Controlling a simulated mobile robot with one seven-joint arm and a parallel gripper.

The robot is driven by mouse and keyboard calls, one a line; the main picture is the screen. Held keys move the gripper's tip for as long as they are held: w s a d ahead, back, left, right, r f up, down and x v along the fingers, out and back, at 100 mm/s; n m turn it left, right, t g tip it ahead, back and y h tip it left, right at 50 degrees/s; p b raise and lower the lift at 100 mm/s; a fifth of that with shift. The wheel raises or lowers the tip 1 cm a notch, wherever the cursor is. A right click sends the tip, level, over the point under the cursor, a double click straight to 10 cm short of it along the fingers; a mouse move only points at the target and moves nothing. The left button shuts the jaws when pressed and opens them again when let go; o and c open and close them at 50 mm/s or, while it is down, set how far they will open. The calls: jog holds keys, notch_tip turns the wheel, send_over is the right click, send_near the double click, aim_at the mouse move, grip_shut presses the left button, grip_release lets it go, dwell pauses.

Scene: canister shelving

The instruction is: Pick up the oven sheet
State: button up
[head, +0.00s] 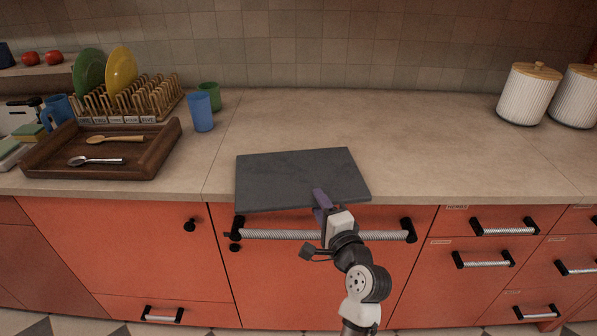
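The oven sheet is most likely the flat dark grey rectangular slab (295,174) lying on the countertop, its front edge close to the counter's front edge. My gripper (319,200) is at the slab's front edge, right of its middle. One purple finger shows over the slab's top near that edge, and another purple part shows lower, in front of the counter. Whether the fingers touch the slab, and how far apart they are, I cannot tell from this view.
White canisters (527,95) stand at back right. A long handle (285,235) sticks out below the slab. The counter right of it is clear.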

jog(key=shift+x, duration=0.9)
jog(key=shift+c, duration=0.3)
grip_shut()
jog(key=shift+r, duration=0.15)
